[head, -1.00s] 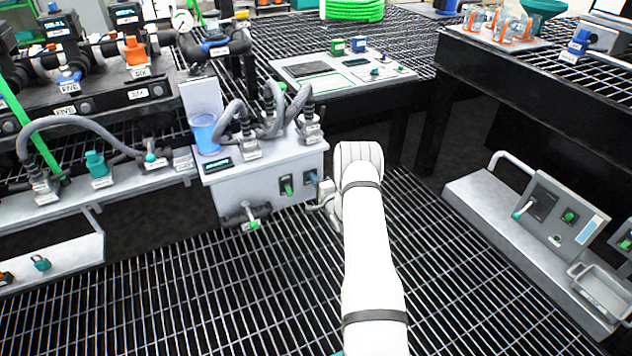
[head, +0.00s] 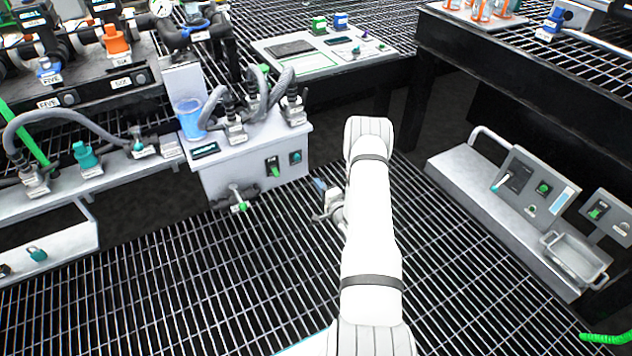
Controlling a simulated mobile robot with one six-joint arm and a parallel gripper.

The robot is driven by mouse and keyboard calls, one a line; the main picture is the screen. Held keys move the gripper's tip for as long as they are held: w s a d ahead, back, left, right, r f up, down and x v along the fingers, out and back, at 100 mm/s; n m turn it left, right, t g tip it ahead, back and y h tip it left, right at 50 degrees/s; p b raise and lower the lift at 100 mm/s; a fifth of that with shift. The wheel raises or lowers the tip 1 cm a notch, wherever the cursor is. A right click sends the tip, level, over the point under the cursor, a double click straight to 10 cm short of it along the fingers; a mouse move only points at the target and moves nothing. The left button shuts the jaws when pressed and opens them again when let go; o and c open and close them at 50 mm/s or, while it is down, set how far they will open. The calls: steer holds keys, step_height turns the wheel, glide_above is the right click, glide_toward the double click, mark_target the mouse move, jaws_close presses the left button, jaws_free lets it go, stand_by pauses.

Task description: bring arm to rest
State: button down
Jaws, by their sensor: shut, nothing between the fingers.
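My white arm (head: 372,230) reaches forward over the dark floor grating in the middle of the head view. My gripper (head: 321,197) shows small and grey at the left side of the arm's far end, partly hidden behind the arm. It is shut and holds nothing.
A blue cup (head: 190,118) and hoses stand on the pump box. A manifold with labelled valves fills the upper left. A panel board (head: 300,58) lies behind. A grey bench unit (head: 465,185) with a tray (head: 573,258) stands at right. The floor grating around my arm is clear.

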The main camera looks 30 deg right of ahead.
stand_by(0.3)
steer(key=w+a+r+n+g+p, duration=0.15)
steer(key=r+p, duration=0.25)
steer(key=r, duration=0.5)
steer(key=w+a+r+n+g+p, duration=0.1)
steer(key=w+r+n+g+p, duration=0.2)
steer(key=r, duration=0.7)
steer(key=s+a+r+n+g+h+p, duration=0.1)
steer(key=s+a+r+n+p, duration=0.3)
steer(key=r, duration=0.6)
steer(key=a+r+g+h+p, duration=0.15)
steer(key=r+p, duration=0.35)
steer(key=r, duration=0.6)
steer(key=s+a+r+n+g+p, duration=0.2)
steer(key=s+a+r+p, duration=0.2)
steer(key=s+r, duration=0.35)
steer(key=s+a+r+n+g+p, duration=0.25)
steer(key=s+r+p, duration=0.3)
steer(key=r, duration=0.35)
steer(key=s+a+r+n+g+y+p, duration=0.1)
steer(key=s+a+r+n+g+p, duration=0.1)
steer(key=s, duration=0.8)
steer(key=s+a+r+n+g+y+p, duration=0.1)
steer(key=s+a+r+p, duration=0.3)
steer(key=s+r, duration=0.5)
steer(key=shift+s+a+n+g+p, duration=0.3)
steer(key=shift+s+a+n+g, duration=0.15)
steer(key=shift+s+a+n, duration=0.5)
